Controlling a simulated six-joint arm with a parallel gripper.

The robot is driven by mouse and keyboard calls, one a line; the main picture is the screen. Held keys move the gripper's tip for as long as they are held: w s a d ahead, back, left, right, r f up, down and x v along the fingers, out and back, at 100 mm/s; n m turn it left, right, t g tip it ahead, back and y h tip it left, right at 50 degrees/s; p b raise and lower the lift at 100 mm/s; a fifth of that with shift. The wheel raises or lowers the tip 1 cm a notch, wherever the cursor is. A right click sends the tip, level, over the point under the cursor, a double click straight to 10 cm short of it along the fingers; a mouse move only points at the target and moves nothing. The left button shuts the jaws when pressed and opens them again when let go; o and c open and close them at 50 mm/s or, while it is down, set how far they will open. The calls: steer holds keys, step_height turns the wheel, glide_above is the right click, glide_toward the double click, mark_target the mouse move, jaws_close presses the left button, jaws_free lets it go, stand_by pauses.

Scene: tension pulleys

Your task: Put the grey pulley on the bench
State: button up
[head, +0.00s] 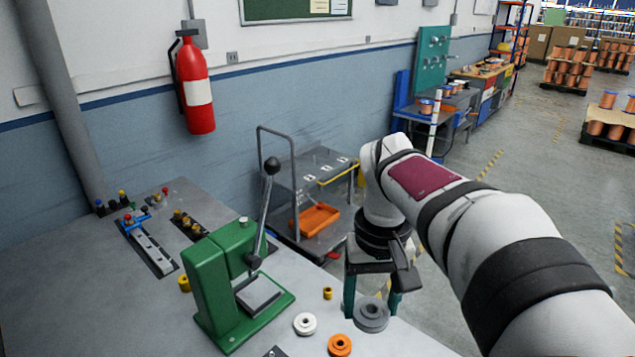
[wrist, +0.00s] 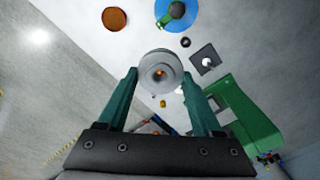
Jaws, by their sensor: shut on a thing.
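The grey pulley (head: 371,316) is a round, flanged wheel with a centre hole. My gripper (head: 371,306), with green fingers, is shut on it. In the wrist view the pulley (wrist: 160,70) sits between the tips of the two fingers (wrist: 158,80), its round face showing. In the head view it appears near the right edge of the grey bench (head: 80,285). How far it hangs above the bench top is hard to tell.
A white pulley (head: 305,324), an orange pulley (head: 340,345) and a small brass bushing (head: 327,293) lie on the bench left of my gripper. A green lever press (head: 212,285) stands farther left. A grey cart (head: 325,165) with an orange tray (head: 316,218) stands behind.

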steer(key=s+d+f, duration=0.3)
steer(key=d+f, duration=1.1)
steer(key=f, duration=0.3)
steer(key=w+a+f, duration=0.2)
steer(key=a, duration=0.1)
steer(key=w+a+f, duration=0.4)
steer(key=a+f, duration=0.1)
steer(key=shift+w+a, duration=0.25)
steer(key=shift+a, duration=0.1)
steer(key=shift+w+a+f, duration=0.1)
steer(key=shift+f, duration=0.95)
steer(key=shift+w+a+f, duration=0.1)
steer(key=shift+f, duration=0.95)
steer(key=shift+f, duration=0.1)
steer(key=o, duration=1.4)
steer(key=shift+o, duration=0.2)
